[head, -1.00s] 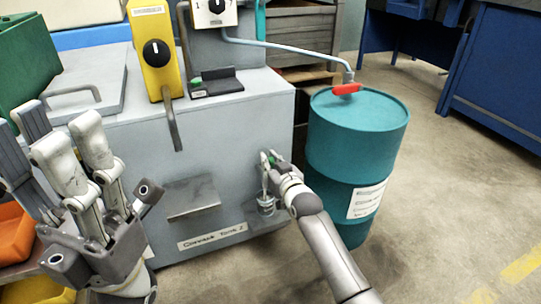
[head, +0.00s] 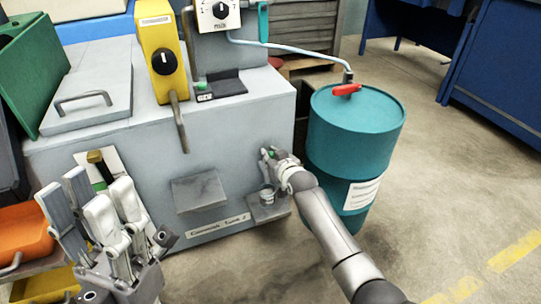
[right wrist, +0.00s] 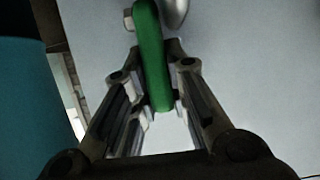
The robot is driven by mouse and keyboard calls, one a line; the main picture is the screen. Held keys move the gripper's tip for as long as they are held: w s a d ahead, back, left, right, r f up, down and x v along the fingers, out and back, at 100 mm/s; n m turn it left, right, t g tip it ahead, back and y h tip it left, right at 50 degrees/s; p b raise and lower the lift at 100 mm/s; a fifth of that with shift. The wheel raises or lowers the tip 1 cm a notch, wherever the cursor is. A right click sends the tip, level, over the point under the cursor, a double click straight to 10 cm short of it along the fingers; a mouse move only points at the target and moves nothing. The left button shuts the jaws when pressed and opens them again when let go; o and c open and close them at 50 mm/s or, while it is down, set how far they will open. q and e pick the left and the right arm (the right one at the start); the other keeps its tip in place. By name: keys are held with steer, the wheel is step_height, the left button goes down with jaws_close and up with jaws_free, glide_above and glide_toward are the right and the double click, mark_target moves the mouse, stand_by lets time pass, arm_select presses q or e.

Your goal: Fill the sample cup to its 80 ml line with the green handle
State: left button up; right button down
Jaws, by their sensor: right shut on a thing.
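The green handle (right wrist: 151,60) stands upright in the right wrist view, between the fingers of my right gripper (right wrist: 157,100). My right gripper (head: 272,160) is shut on it at the front of the grey tank (head: 120,190). A silver rounded part shows beside the handle. The sample cup (head: 267,196) sits on a small ledge below the handle; its line and its level are too small to read. My left gripper (head: 85,200) is at the lower left, away from the handle and cup, with its fingers spread and nothing between them.
A teal drum (head: 355,140) with a red lever (head: 346,89) stands right of my right arm. An empty grey shelf (head: 198,191) juts from the tank left of the cup. A yellow unit (head: 160,55) with a downward bar is above. Orange and yellow bins are at lower left.

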steer(key=c, duration=1.4)
jaws_free()
steer(key=shift+s, duration=0.15)
steer(key=shift+v, duration=5.9)
steer(key=shift+d+r, duration=0.1)
